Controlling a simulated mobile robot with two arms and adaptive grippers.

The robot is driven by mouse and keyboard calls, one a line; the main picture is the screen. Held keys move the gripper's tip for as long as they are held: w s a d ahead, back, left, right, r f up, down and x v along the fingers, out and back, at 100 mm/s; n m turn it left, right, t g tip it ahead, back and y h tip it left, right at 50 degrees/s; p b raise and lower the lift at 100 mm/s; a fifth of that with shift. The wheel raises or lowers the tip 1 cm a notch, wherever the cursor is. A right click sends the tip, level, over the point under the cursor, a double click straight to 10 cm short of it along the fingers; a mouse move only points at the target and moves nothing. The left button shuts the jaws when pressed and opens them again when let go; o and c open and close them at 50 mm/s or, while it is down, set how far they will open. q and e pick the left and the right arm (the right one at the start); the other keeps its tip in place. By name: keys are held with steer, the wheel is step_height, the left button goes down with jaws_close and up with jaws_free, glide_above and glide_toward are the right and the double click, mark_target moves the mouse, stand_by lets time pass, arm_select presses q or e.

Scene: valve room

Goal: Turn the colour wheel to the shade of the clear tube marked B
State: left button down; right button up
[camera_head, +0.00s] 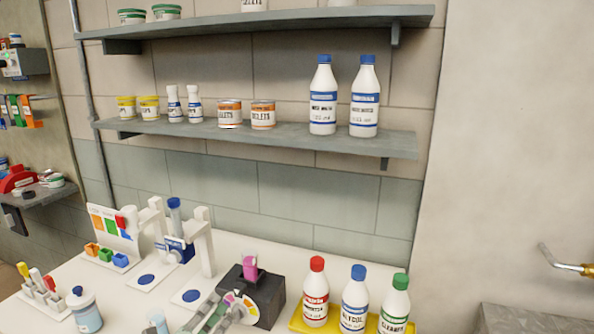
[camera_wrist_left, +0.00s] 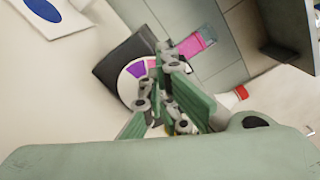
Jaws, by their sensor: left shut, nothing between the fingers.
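The colour wheel (camera_head: 246,302) is a white disc with coloured segments on the front of a dark block (camera_head: 268,291). In the left wrist view the wheel (camera_wrist_left: 133,72) shows purple and pink segments, partly hidden by my fingers. A tube with pink contents (camera_head: 250,268) stands upright in the top of the block; it also shows in the left wrist view (camera_wrist_left: 195,43). I cannot read a B on it. My left gripper (camera_head: 228,308) is shut and empty, right in front of the wheel; I cannot tell whether it touches. My right gripper is not in view.
Red-, blue- and green-capped bottles (camera_head: 354,298) stand on a yellow tray (camera_head: 297,324) right of the block. White stands (camera_head: 205,240), one with a blue tube (camera_head: 174,204), are behind left. A blue-capped bottle (camera_head: 86,312) stands front left. Shelves (camera_head: 280,137) hang above.

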arm_select(q)
steer(key=shift+s+a+f, duration=0.1)
steer(key=shift+s+a, duration=0.15)
steer(key=shift+s, duration=0.2)
steer(key=v, duration=0.4)
steer(key=shift+s+a+b, duration=0.1)
steer(key=shift+s+b, duration=0.2)
steer(key=shift+s, duration=0.15)
